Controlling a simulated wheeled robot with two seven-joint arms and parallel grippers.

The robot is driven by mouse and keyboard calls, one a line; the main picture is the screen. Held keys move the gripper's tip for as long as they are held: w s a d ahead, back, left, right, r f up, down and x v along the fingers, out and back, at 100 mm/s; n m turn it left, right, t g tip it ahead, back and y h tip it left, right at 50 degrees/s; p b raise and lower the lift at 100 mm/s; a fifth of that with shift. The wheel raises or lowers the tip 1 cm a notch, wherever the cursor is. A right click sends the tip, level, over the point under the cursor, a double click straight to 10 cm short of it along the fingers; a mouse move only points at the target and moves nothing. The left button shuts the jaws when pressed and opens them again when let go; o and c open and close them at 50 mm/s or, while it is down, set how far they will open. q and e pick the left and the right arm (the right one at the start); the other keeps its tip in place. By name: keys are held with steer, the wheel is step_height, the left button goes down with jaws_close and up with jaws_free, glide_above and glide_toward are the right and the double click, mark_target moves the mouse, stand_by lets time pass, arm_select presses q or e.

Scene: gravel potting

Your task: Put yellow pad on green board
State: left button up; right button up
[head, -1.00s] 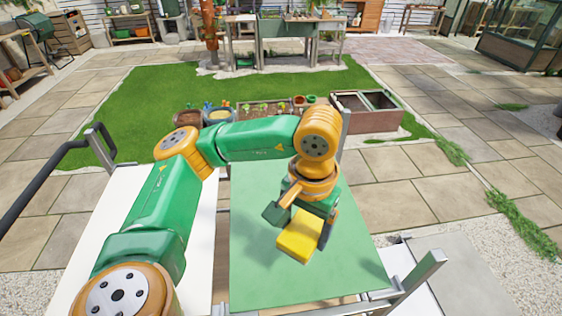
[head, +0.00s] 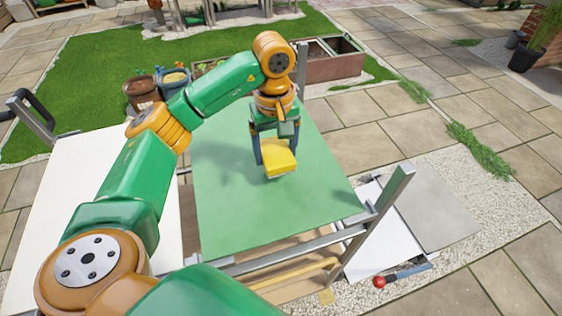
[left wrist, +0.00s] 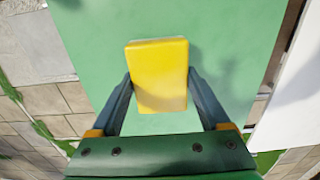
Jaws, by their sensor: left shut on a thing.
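The yellow pad (head: 279,158) is a small block held between the fingers of my left gripper (head: 277,150). In the left wrist view the pad (left wrist: 158,75) has one finger of the gripper (left wrist: 160,95) against each side. The green board (head: 240,205) is a flat sheet on a metal-framed cart, and it also fills most of the left wrist view (left wrist: 90,40). My right gripper is out of view.
A white panel (head: 85,215) lies left of the board. A metal rail (head: 290,246) runs along the near edge, with an upright post (head: 378,220) at its right. Pots (head: 141,90) and a divided planter (head: 330,62) stand beyond the board.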

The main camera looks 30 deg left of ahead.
mark_target(280, 164)
arm_select(q)
steer(key=shift+w+d+f, duration=0.2)
steer(key=shift+d+f, duration=0.05)
steer(key=shift+f, duration=0.05)
step_height(280, 164, down, 4)
steer(key=p, duration=0.2)
steer(key=shift+w+d+r+p, duration=0.1)
steer(key=shift+r+p, duration=0.05)
steer(key=shift+p, duration=0.2)
steer(key=shift+w+f+b, duration=0.1)
steer(key=shift+f+b, duration=0.3)
steer(key=shift+b, duration=0.05)
steer(key=o, duration=1.2)
steer(key=shift+r, duration=0.1)
steer(key=shift+c, duration=0.2)
